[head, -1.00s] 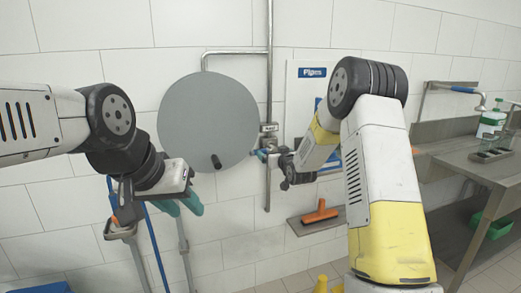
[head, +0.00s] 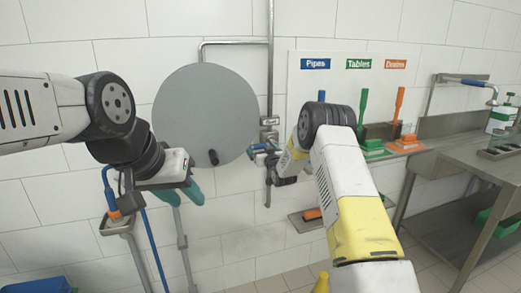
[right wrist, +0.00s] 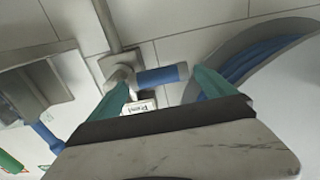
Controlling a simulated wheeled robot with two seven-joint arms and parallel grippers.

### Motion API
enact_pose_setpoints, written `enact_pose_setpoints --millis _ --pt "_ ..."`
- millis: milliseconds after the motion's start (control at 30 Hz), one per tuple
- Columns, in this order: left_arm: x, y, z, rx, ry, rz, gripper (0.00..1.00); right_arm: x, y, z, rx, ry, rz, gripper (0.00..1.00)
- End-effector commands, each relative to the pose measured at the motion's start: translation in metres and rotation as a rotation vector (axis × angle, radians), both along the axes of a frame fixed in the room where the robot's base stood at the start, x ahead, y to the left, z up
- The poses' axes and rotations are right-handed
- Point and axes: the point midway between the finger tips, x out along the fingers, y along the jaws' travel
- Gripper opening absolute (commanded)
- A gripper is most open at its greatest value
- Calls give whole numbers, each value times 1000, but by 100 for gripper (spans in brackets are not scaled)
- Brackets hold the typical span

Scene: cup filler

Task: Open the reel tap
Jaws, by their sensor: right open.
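The reel tap has a blue lever (right wrist: 162,76) on a metal valve body at the wall pipe (head: 270,60). A small white label (right wrist: 138,107) is beside it. In the right wrist view the lever lies between the green fingertips of my right gripper (right wrist: 160,92), which is open around it. I cannot tell if a finger touches it. In the head view my right gripper (head: 262,155) is at the tap, small and partly hidden. My left gripper (head: 183,192) is open and empty, below left of the grey reel disc (head: 205,115).
Blue hose (right wrist: 265,55) shows on the reel. A board (head: 425,62) with blue, green and orange brushes is on the wall right of the pipe. A steel table (head: 470,155) stands at far right.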

Motion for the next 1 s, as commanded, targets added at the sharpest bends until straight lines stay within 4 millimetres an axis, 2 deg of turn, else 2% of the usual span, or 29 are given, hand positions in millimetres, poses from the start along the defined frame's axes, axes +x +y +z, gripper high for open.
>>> enact_pose_setpoints --millis 267,367,767,1000 --pt "0 0 0 0 0 0 36 2 1 0 0 1 0 95" --pt "0 0 0 0 0 0 36 2 1 0 0 1 0 79" --pt "0 0 0 0 0 0 36 2 1 0 0 1 0 0" --pt "0 0 0 0 0 0 36 2 1 -1 -19 -5 0 0"
